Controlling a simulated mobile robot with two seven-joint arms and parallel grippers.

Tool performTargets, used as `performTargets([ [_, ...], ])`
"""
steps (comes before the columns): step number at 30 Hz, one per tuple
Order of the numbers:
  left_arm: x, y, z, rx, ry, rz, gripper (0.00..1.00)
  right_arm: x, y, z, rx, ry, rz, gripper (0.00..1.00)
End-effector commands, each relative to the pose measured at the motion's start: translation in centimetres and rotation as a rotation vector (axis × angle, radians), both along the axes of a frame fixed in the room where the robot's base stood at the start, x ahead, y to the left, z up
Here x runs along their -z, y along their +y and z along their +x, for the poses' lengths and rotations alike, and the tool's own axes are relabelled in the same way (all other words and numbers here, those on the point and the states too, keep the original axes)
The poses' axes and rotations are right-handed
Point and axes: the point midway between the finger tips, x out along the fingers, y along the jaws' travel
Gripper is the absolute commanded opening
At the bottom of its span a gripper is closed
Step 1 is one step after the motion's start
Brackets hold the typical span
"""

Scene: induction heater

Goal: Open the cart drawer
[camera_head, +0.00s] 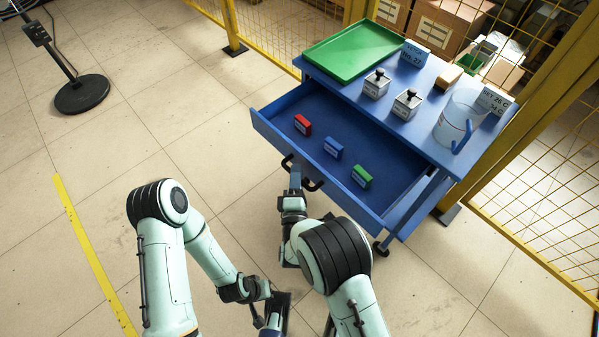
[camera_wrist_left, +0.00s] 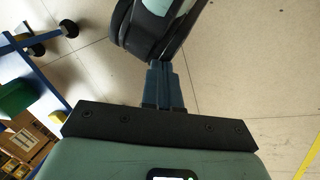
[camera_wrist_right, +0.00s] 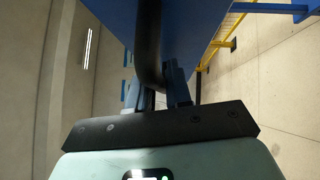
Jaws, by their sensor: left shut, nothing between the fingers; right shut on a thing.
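The blue cart (camera_head: 335,92) stands at upper right in the head view. Its drawer (camera_head: 264,124) is pulled out, with its inside showing. The black drawer handle (camera_head: 315,186) is on the drawer's front. My right gripper (camera_head: 295,178) is shut on this handle. In the right wrist view the dark handle bar (camera_wrist_right: 149,45) runs between the fingers (camera_wrist_right: 163,88). My left gripper (camera_head: 275,318) is low in the head view, away from the cart. Its fingers are together and empty in the left wrist view (camera_wrist_left: 163,85).
Red (camera_head: 302,125), blue (camera_head: 333,147) and green (camera_head: 362,176) boxes lie in the drawer. A green tray (camera_head: 352,50), two metal canisters and a clear jug (camera_head: 453,122) stand on the cart's top. Yellow mesh fencing (camera_head: 535,195) stands behind and right.

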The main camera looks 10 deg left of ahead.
Motion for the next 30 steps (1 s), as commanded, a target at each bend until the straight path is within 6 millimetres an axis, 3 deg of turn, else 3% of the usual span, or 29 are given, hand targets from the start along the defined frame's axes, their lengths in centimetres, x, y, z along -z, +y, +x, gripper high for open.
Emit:
performTargets([
  [5, 0.0, 0.0, 0.0, 0.0, 0.0, 0.0, 0.0, 0.0, 0.0, 0.0, 0.001, 0.0, 0.0, 0.0],
  [6, 0.0, 0.0, 0.0, 0.0, 0.0, 0.0, 0.0, 0.0, 0.0, 0.0, 0.001, 0.0, 0.0, 0.22],
  [8, 0.0, 0.0, 0.0, 0.0, 0.0, 0.0, 0.0, 0.0, 0.0, 0.0, 0.001, 0.0, 0.0, 0.39],
  [20, -0.1, 0.0, -0.1, 0.001, 0.002, -0.001, 0.0, 0.1, -0.1, -0.7, -0.001, 0.003, -0.001, 0.39],
  [30, -1.1, -0.6, -1.2, 0.013, 0.032, -0.016, 0.0, 1.0, -1.2, -7.6, -0.003, 0.005, -0.003, 0.39],
])
